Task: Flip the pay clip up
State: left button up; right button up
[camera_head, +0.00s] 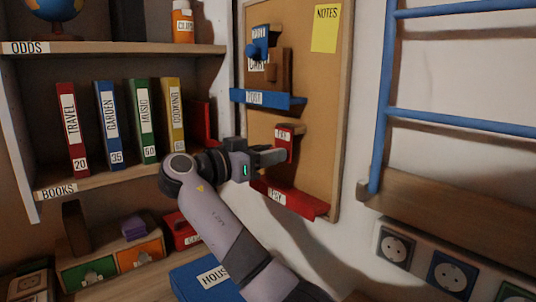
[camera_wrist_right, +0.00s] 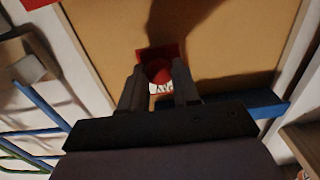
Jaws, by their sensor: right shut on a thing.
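The pay clip (camera_head: 291,130) is a red clip on the cork board, above a red ledge (camera_head: 290,201) whose label seems to read PAY. In the right wrist view the clip's red rounded part (camera_wrist_right: 158,72) sits between two dark fingers, with a white label partly showing below it. My right gripper (camera_head: 282,156) comes from the left and is shut on the clip. The fingers hide part of the clip in the head view. My left gripper is not in view.
Above is a blue ledge (camera_head: 266,99) with a blue clip (camera_head: 258,48). A yellow note (camera_head: 326,28) is on the cork board (camera_head: 320,115). The bookshelf (camera_head: 110,180) stands left, a blue ladder (camera_head: 388,80) right, sockets (camera_head: 396,247) lower right. A blue box (camera_head: 205,280) lies below my arm.

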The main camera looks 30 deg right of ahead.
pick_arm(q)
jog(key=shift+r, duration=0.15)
pick_arm(e)
jog(key=shift+a+r, duration=0.1)
pick_arm(q)
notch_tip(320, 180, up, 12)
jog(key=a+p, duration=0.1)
jog(key=p, duration=1.3)
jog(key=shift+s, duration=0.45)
pick_arm(e)
notch_tip(320, 180, up, 8)
jog(key=g+y, duration=0.1)
jog(key=y, duration=1.4)
jog(key=shift+a+y, duration=0.4)
jog(key=shift+a, duration=0.05)
jog(key=shift+d, duration=0.1)
jog(key=o, duration=1)
jog(key=shift+o, duration=0.2)
